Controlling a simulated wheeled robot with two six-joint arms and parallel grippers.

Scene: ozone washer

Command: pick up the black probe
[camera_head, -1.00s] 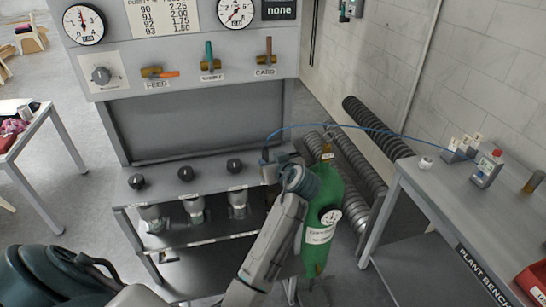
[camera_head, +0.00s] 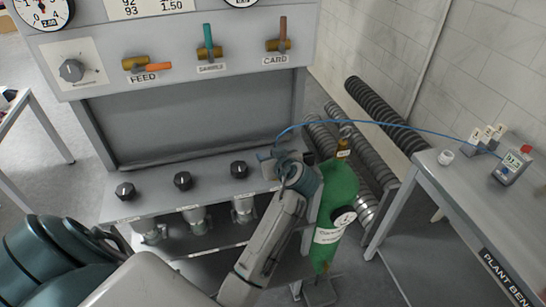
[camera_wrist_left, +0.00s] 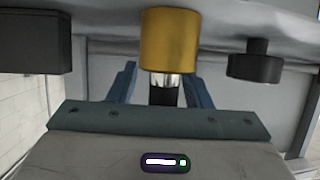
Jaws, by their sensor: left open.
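My left gripper (camera_head: 270,155) is open at the right end of the grey console shelf. In the left wrist view its two blue-grey fingers (camera_wrist_left: 160,88) stand apart on either side of a black piece, likely the black probe (camera_wrist_left: 163,97), with a silver neck and a brass-coloured cylinder (camera_wrist_left: 169,40) beyond it. The fingers do not visibly close on it. In the head view the probe is mostly hidden by my gripper. A blue cable (camera_head: 350,121) runs from there to a grey meter (camera_head: 511,166) on the right bench. My right gripper is not in view.
Black knobs (camera_head: 183,181) line the console shelf left of my gripper. A green cylinder with a gauge (camera_head: 336,198) stands close to its right. Valve handles (camera_head: 209,42) sit on the panel above.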

